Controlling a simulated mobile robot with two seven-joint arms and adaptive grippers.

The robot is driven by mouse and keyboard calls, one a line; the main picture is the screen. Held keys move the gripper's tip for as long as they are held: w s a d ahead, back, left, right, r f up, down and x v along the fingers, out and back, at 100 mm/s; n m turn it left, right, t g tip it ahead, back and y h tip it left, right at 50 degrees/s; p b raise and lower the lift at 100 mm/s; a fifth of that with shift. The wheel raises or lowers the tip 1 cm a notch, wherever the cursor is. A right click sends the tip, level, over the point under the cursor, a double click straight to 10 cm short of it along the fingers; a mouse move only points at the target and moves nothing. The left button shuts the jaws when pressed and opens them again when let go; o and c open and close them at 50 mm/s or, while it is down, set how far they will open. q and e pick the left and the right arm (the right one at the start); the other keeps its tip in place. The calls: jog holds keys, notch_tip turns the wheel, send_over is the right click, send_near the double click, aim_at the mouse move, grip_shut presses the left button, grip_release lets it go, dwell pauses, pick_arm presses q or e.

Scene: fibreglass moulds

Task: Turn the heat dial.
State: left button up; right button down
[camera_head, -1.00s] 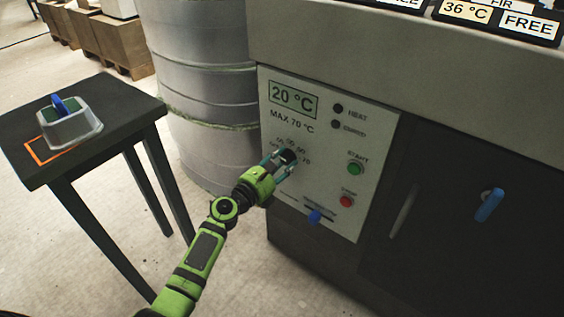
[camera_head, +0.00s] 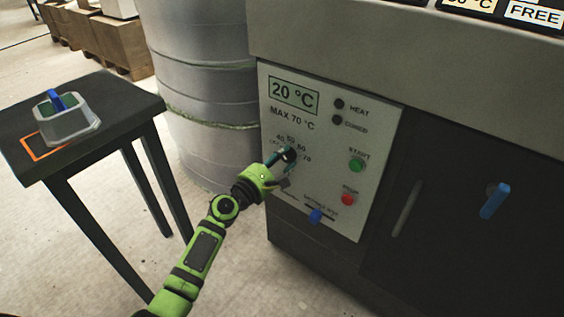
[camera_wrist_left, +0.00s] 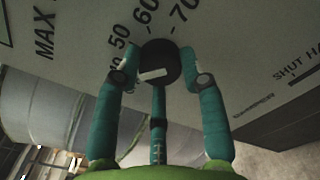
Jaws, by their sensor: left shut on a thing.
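The heat dial (camera_head: 290,155) is a black round knob on the pale control panel (camera_head: 335,215), below the "MAX 70 °C" text, ringed by printed numbers. In the left wrist view the dial (camera_wrist_left: 161,56) has a white pointer mark, and 50, 60 and 70 are readable around it. My left gripper (camera_head: 283,162), green with teal fingers, is shut on the dial; its fingertips (camera_wrist_left: 161,77) sit on both sides of it in the left wrist view. The display (camera_head: 293,95) reads 20 °C. My right gripper is not in view.
The panel also has a green start button (camera_head: 356,165), a red button (camera_head: 347,199) and a blue lever (camera_head: 316,215). A blue handle (camera_head: 495,200) is on the dark door. A dark table (camera_head: 110,108) with a grey mould (camera_head: 68,125) stands left.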

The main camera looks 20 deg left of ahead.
pick_arm(q)
jog(key=m+b, duration=0.1)
jog(key=m, duration=0.3)
jog(key=shift+m, duration=0.3)
jog(key=shift+r+m+b, duration=0.1)
jog(key=shift+m+b, duration=0.55)
jog(key=shift+m, duration=1.85)
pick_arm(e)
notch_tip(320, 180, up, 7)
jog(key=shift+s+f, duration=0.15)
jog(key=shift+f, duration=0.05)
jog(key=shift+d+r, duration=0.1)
pick_arm(q)
jog(key=o, duration=1.2)
jog(key=shift+c, duration=0.2)
